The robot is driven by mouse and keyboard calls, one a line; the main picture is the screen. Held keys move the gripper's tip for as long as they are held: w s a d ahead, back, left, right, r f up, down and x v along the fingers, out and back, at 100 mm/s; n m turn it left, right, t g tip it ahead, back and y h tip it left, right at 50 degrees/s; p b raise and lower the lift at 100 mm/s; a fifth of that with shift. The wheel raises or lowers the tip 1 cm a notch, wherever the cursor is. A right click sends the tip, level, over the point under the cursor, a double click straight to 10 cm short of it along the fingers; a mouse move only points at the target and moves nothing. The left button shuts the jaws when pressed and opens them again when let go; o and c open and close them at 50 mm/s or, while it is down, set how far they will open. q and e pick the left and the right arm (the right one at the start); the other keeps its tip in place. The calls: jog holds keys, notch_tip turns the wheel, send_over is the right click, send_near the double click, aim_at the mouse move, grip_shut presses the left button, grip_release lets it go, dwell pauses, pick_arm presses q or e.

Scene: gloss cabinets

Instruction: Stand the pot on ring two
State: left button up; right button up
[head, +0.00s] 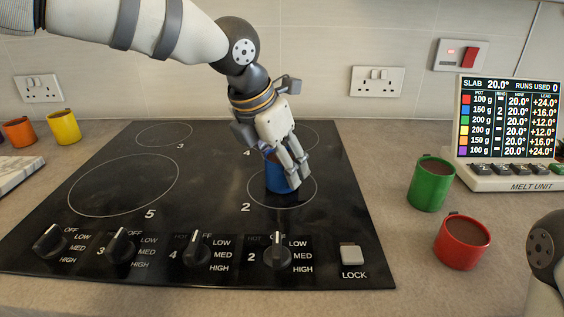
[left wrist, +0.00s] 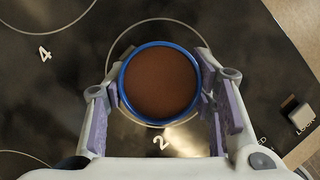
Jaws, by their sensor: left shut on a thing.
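The blue pot (head: 278,180), filled with brown contents, is upright between the fingers of my left gripper (head: 291,178). In the left wrist view the pot (left wrist: 160,84) shows from above, with the left gripper's pads on either side of it. Ring two (head: 313,190) is the white circle marked 2 on the black hob. The pot's base appears inside this circle; I cannot tell whether it touches the glass. My right gripper is out of view.
A green pot (head: 431,184) and a red pot (head: 463,243) stand right of the hob (head: 340,250), near the melt unit display (head: 508,122). Orange (head: 18,132) and yellow (head: 64,127) pots stand at far left. The other rings look bare. Knobs line the front.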

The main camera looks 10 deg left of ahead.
pick_arm(q)
jog(key=o, duration=1.3)
jog(key=shift+f, duration=0.1)
jog(key=shift+r, duration=0.25)
jog(key=p+v, duration=0.1)
jog(key=v, duration=1)
jog(key=shift+s+r, duration=0.15)
jog(key=shift+r, duration=0.25)
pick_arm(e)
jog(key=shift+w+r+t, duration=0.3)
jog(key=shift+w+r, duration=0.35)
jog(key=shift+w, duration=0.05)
